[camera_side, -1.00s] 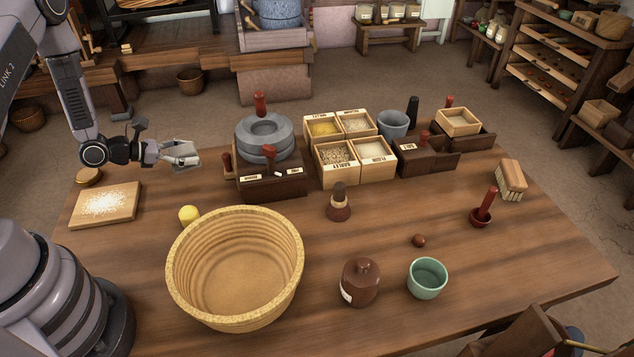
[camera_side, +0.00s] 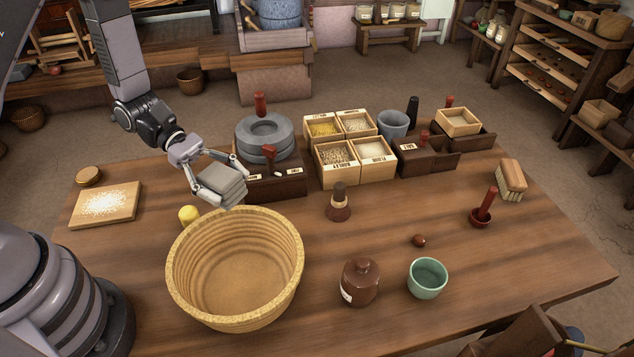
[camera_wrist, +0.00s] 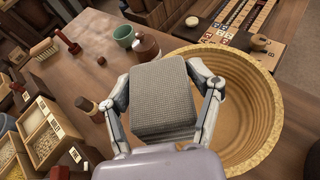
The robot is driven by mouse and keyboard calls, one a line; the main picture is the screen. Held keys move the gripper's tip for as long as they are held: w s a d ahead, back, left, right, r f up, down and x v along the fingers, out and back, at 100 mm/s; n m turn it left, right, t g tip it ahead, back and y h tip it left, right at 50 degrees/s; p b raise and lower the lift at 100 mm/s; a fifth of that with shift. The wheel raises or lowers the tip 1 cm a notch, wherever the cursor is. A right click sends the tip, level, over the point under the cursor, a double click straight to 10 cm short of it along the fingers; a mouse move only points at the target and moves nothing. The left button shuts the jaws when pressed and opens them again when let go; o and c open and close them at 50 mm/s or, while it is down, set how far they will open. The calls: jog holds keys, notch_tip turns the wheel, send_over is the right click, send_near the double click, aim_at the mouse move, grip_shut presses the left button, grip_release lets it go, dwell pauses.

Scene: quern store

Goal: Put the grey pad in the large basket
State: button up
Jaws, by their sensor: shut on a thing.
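The grey pad (camera_side: 222,183) is a thick, square, layered block with a woven top, as the wrist view (camera_wrist: 162,98) shows. My gripper (camera_side: 218,184) is shut on it, one finger on each side. It holds the pad in the air near the back rim of the large basket (camera_side: 290,236). The basket is round, yellow and woven, and stands on the table with a wide open top; its visible inside is empty. In the wrist view the basket (camera_wrist: 265,105) lies to the right of and behind the pad, which hides part of it.
A stone quern (camera_side: 283,132) stands behind the pad on a dark base. A small yellow object (camera_side: 189,215) sits at the basket's back left. A brown jar (camera_side: 360,282) and a green cup (camera_side: 428,278) stand to the right. A floury board (camera_side: 105,204) lies left.

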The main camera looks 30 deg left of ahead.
notch_tip(320, 180, down, 7)
dwell(0.3)
jog(key=shift+f, duration=0.15)
jog(key=shift+f, duration=0.55)
jog(key=o, duration=1.2)
jog(key=shift+o, duration=0.2)
jog(key=shift+r, duration=0.1)
